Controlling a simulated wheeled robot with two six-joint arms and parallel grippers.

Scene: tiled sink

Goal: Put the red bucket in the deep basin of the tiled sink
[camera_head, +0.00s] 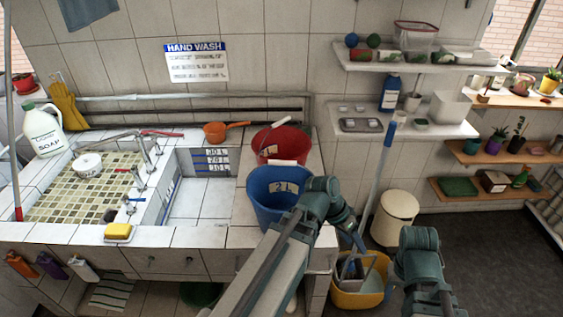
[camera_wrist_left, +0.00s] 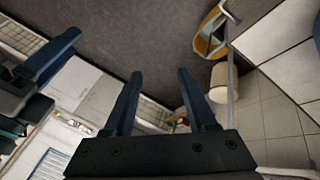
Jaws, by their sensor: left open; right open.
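The red bucket (camera_head: 285,143) stands upright on the tiled counter right of the deep basin, with its handle at the rim. A blue bucket (camera_head: 268,206) stands in front of it and hides its lower part. The deep basin (camera_head: 188,204) is white-tiled, looks empty and has level marks on its back wall. My left arm crosses in front of the blue bucket. My left gripper (camera_wrist_left: 160,72) is open and empty in the left wrist view, pointing over the floor, away from the red bucket. My right gripper (camera_wrist_left: 45,55) shows partly at the left edge there, open.
An orange pan (camera_head: 216,131) lies behind the basin. A yellow sponge (camera_head: 118,232) lies on the front rim of the shallow mosaic basin (camera_head: 80,190). A yellow bucket (camera_head: 360,293) and a white bin (camera_head: 394,219) stand on the floor. Shelves hang at right.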

